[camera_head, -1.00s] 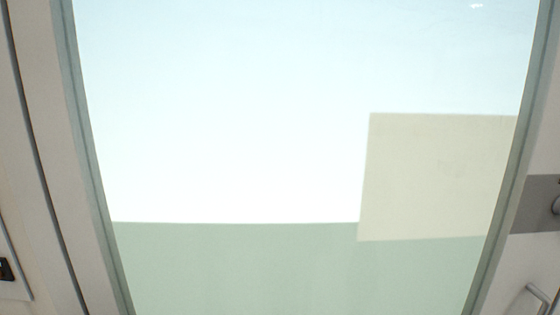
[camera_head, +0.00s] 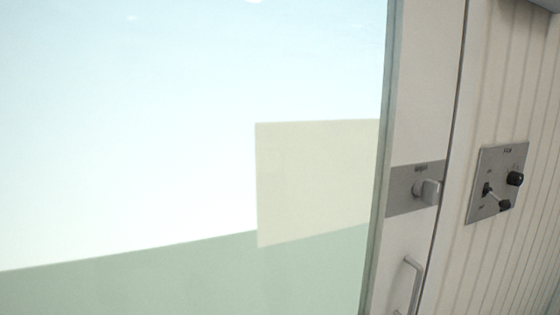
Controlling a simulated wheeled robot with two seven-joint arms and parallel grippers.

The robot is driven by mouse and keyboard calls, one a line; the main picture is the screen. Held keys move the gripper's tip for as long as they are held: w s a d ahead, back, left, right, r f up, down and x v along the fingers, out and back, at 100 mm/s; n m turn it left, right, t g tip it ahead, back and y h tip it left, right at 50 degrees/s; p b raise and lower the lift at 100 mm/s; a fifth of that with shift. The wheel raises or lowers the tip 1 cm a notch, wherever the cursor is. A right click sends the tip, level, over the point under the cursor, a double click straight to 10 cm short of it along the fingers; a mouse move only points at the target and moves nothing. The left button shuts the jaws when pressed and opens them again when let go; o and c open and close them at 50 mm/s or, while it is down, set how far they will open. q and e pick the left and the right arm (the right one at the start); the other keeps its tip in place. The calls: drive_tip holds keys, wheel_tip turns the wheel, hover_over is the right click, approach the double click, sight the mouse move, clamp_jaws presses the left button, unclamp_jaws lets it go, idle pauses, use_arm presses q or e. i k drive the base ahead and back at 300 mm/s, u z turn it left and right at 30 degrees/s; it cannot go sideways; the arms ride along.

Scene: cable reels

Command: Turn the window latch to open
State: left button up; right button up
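The window latch (camera_head: 427,190) is a small light-grey knob on a grey metal plate (camera_head: 400,191), set on the window frame right of the glass. Small lettering on the plate above the knob is too small to read. A grey pull handle (camera_head: 411,286) is fixed to the same frame below the plate. The window pane (camera_head: 140,130) fills the left and middle of the view. Neither of my grippers shows in the head view.
A grey control panel (camera_head: 498,183) with black knobs and a small lever is mounted on the ribbed wall (camera_head: 535,110) to the right. Through the glass I see pale sky, a green area and a cream rectangle (camera_head: 315,180). No loose objects show.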

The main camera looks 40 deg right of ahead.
sight(428, 190)
drive_tip(key=z, duration=1.75)
drive_tip(key=k, duration=0.2)
drive_tip(key=z, duration=0.3)
